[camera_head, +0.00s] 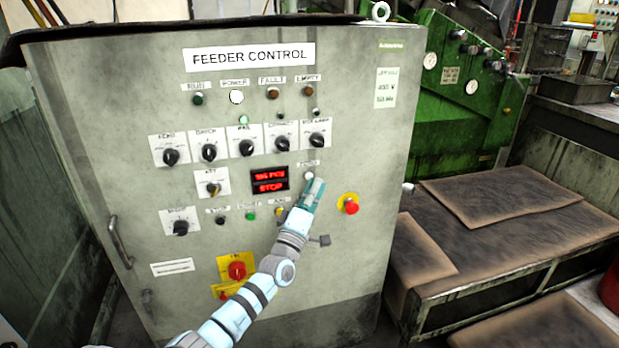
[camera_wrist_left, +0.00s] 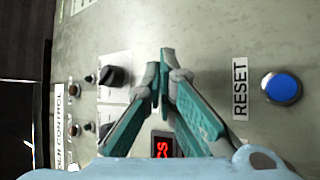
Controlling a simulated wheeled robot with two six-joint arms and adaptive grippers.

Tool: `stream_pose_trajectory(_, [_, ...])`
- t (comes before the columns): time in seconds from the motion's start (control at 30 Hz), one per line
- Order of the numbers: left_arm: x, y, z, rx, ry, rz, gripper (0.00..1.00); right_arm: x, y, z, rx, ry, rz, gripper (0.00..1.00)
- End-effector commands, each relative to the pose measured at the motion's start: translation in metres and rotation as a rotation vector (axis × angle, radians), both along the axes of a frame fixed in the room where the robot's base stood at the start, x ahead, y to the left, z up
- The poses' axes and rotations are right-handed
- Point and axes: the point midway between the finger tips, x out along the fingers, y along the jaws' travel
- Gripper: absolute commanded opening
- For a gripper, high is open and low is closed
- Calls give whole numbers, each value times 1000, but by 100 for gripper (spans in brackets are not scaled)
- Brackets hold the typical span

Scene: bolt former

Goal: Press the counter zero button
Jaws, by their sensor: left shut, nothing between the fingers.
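The small white round button (camera_head: 309,175) under a small label, which looks like the counter zero button, is on the grey feeder control panel, right of the red display (camera_head: 269,180). My left gripper (camera_head: 315,186) is shut and empty, its fingertips just below and in front of this button in the head view. I cannot tell whether they touch it. In the left wrist view the closed fingertips (camera_wrist_left: 160,73) point at the panel, and no white button shows there; the fingers may cover it. My right gripper is not in view.
A red emergency stop (camera_head: 350,204) sits right of my gripper. A blue button (camera_wrist_left: 282,87) labelled RESET shows in the wrist view. A green machine (camera_head: 460,100) stands at right.

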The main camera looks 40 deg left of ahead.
Motion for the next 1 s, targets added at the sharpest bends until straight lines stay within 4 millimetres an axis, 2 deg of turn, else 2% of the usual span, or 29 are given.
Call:
stream_pose_trajectory(0.2, [4,6,-1,1,-1,0,0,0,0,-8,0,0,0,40])
stream_pose_trajectory(1.0, [8,10,-1,1,0,0,0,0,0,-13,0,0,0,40])
